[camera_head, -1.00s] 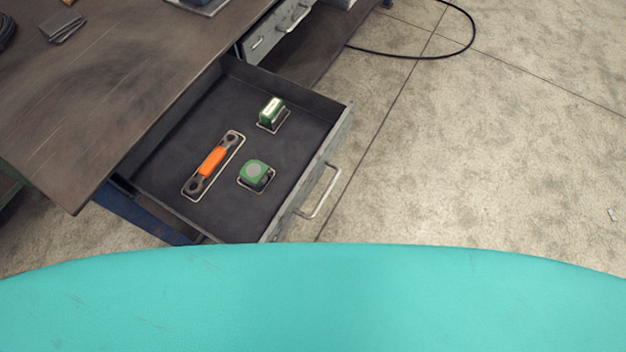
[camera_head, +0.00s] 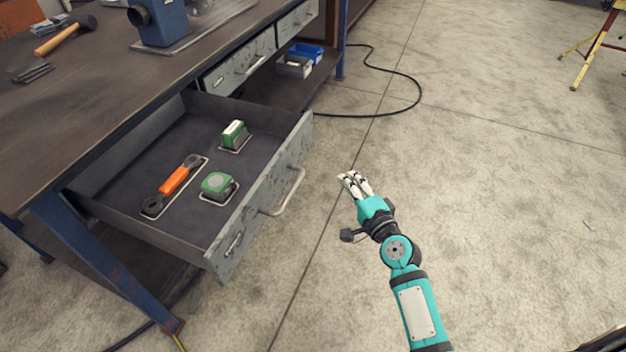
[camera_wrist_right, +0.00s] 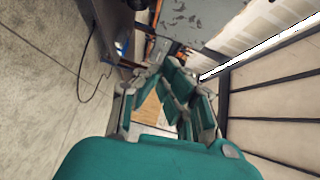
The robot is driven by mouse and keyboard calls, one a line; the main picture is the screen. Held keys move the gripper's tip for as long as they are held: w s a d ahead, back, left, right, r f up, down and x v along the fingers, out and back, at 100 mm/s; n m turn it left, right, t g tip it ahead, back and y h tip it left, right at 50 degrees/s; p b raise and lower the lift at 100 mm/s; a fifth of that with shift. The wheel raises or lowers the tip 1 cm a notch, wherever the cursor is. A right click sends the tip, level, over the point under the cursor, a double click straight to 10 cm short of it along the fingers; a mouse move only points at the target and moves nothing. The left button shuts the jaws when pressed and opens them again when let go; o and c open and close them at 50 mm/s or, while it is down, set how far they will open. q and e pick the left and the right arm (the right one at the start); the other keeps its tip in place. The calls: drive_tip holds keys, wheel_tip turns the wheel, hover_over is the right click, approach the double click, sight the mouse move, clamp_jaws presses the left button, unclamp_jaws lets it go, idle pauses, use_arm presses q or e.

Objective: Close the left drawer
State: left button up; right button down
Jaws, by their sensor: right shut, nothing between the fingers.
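The left drawer (camera_head: 275,185) is pulled out from under the workbench in the head view. Its grey front carries a bar handle (camera_head: 287,194). Inside lie an orange-handled wrench (camera_head: 173,181), a green round-topped item (camera_head: 216,184) and a green box-shaped item (camera_head: 233,134). My right gripper (camera_head: 352,180) is in front of the drawer, to the right of the handle and apart from it. Its fingers are shut and empty. The fingers also show in the right wrist view (camera_wrist_right: 170,95). My left gripper is not in view.
The workbench top (camera_head: 80,110) holds a hammer (camera_head: 65,35) and a blue vise (camera_head: 160,20). Other drawers (camera_head: 240,70) beyond are closed. A black cable (camera_head: 400,75) lies on the floor behind. A yellow stand (camera_head: 595,50) is far right. The floor around my right arm is clear.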

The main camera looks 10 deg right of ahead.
wheel_tip(320, 180, up, 2)
approach(310, 133)
drive_tip(key=w+d, duration=0.2)
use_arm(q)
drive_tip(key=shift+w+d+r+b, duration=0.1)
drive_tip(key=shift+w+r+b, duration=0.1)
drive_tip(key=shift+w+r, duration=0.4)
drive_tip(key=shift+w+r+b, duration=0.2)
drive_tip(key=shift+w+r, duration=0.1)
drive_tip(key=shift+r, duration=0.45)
use_arm(e)
drive_tip(key=shift+m+t, duration=0.3)
drive_tip(key=shift+w+a+f, duration=0.2)
drive_tip(key=shift+w+a, duration=1.2)
drive_tip(key=shift+a, duration=0.05)
